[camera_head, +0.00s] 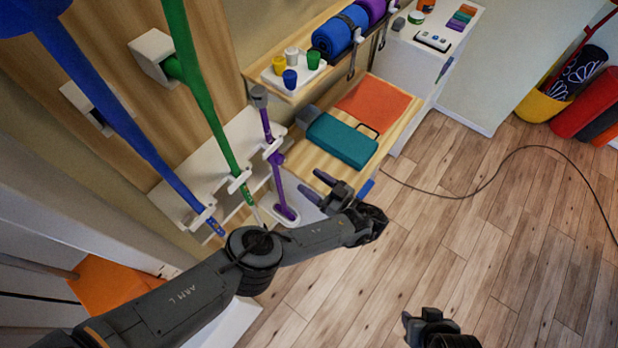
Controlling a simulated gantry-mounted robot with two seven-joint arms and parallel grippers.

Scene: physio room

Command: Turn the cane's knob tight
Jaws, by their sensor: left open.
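A purple cane (278,178) with a grey top (259,96) stands upright in a white clip of the wall rack, left of centre. Its foot is in a light holder (284,216). I cannot make out its knob clearly at this size. My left gripper (311,183) is just right of the cane's lower shaft, fingers apart and pointing toward it. It appears empty and does not visibly touch the cane. My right gripper (430,322) is only partly in view at the bottom edge, far from the cane; its fingers cannot be read.
A blue pole (120,120) and a green pole (206,100) stand in the same white rack (205,165). A teal case (342,140) and an orange mat (374,103) lie on a wooden bench behind my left gripper. A cable (470,192) crosses the open floor at right.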

